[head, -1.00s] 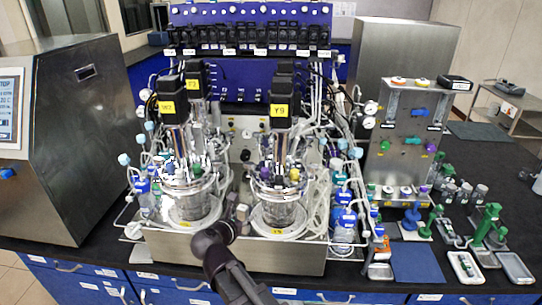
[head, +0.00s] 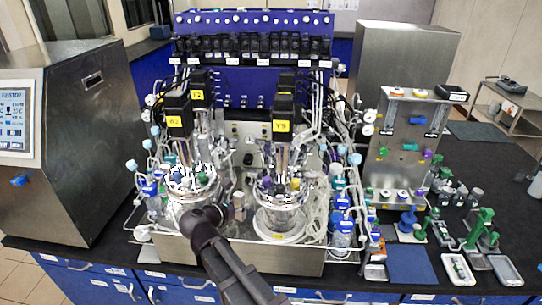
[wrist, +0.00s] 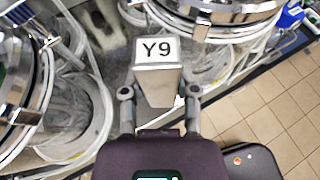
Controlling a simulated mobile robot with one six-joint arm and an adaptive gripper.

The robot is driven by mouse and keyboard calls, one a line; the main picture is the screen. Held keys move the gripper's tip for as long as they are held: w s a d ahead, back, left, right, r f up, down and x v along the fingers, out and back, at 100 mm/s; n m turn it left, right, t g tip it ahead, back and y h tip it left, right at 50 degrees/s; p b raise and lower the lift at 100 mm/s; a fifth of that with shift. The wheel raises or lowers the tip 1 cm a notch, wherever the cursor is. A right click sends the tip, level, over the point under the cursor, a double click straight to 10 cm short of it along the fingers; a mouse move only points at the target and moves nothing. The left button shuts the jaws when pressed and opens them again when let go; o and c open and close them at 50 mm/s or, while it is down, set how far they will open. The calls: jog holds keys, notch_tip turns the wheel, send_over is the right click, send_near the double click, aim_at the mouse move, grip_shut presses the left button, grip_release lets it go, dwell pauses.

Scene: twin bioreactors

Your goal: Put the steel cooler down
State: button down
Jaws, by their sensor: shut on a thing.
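The steel cooler (wrist: 157,80) is a tapered steel block with a white "Y9" label on its top face. In the wrist view it stands between the two fingers of my gripper (wrist: 158,98), which is shut on it. A steel block that looks like the cooler shows in the head view (head: 239,201), between the two front glass vessels. My dark arm reaches up to it from the front edge. The wrist view does not clearly show whether the cooler's underside touches anything.
The left front vessel (head: 192,190) and right front vessel (head: 280,218) stand close on either side, with tubing around them. They stand in a steel tray (head: 175,257). A blue mat (head: 411,264) lies bare on the black bench at right, beside small trays (head: 458,269) and green-handled tools.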

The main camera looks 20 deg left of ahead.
jog(key=a+r+m+h+p, duration=0.1)
jog(key=a+r+h+p, duration=0.1)
jog(key=r+p, duration=0.4)
jog(key=a+r+m+g+h+p, duration=0.1)
jog(key=a+r+m+h+p, duration=0.1)
jog(key=r+p, duration=0.5)
jog(key=shift+s+a+r+m, duration=0.15)
jog(key=shift+a+r+m, duration=0.25)
jog(key=shift+r, duration=0.45)
jog(key=w+d, duration=0.8)
jog(key=w, duration=0.6)
jog(key=shift+d, duration=0.15)
jog(key=shift+w, duration=0.15)
jog(key=shift+w+d, duration=0.3)
jog(key=shift+w, duration=0.15)
jog(key=shift+w+d+f+b, duration=0.15)
jog(key=shift+f+b, duration=0.6)
jog(key=shift+f, duration=0.05)
jog(key=shift+f+b, duration=1)
